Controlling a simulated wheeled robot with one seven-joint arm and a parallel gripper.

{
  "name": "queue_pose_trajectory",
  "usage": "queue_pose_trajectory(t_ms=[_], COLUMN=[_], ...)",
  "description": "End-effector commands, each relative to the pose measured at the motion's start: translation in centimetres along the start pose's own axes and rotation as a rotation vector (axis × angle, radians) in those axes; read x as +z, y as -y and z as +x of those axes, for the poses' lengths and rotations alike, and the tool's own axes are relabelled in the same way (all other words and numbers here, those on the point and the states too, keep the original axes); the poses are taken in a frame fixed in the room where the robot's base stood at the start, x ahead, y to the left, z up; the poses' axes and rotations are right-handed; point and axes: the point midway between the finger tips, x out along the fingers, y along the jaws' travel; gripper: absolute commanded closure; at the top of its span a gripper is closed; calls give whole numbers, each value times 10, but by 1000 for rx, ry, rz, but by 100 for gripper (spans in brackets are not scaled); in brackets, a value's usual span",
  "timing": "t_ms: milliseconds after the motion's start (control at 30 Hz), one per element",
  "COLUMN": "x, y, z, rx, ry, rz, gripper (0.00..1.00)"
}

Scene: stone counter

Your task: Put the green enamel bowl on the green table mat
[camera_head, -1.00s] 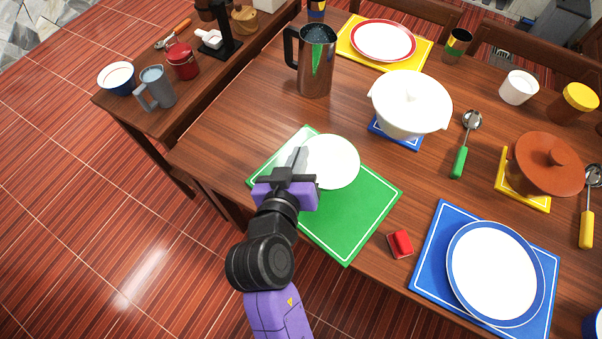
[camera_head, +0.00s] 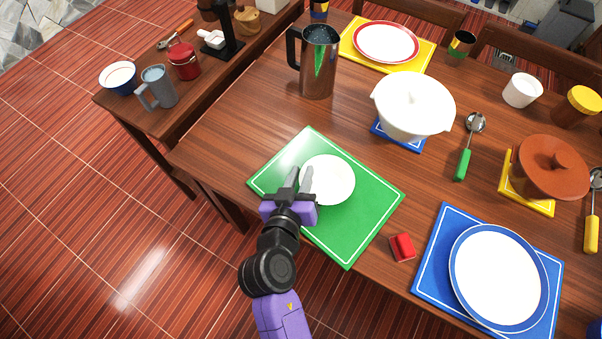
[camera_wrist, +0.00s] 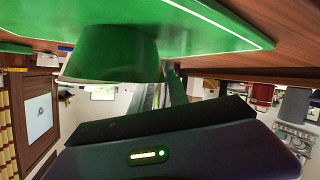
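The green enamel bowl (camera_head: 333,181) has a white inside and shows its green outside in the wrist view (camera_wrist: 112,52), where the picture is upside down. It stands upright on the green table mat (camera_head: 345,236), toward the mat's upper part, and its base appears to touch the mat (camera_wrist: 215,24). My gripper (camera_head: 299,178) is at the bowl's left rim. Its fingers show a gap between them, one over the bowl's inside and one outside the rim. In the wrist view the bowl partly hides the fingers.
A steel pitcher (camera_head: 318,62) stands behind the mat. A small red object (camera_head: 402,247) lies right of the mat. A blue-rimmed plate (camera_head: 497,278) sits on a blue mat. The mat's lower part is clear.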

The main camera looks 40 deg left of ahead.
Motion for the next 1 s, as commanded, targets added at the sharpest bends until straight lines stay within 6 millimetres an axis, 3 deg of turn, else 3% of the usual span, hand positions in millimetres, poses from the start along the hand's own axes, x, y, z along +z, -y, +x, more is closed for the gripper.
queue_pose_trajectory(t_ms=[333, 467, 1000], x=[0, 1, 1], y=[0, 0, 0], z=[-1, -12, -108], rx=[0, -1, 0], ry=[0, -1, 0], rz=[0, -1, 0], gripper=[74, 74, 74])
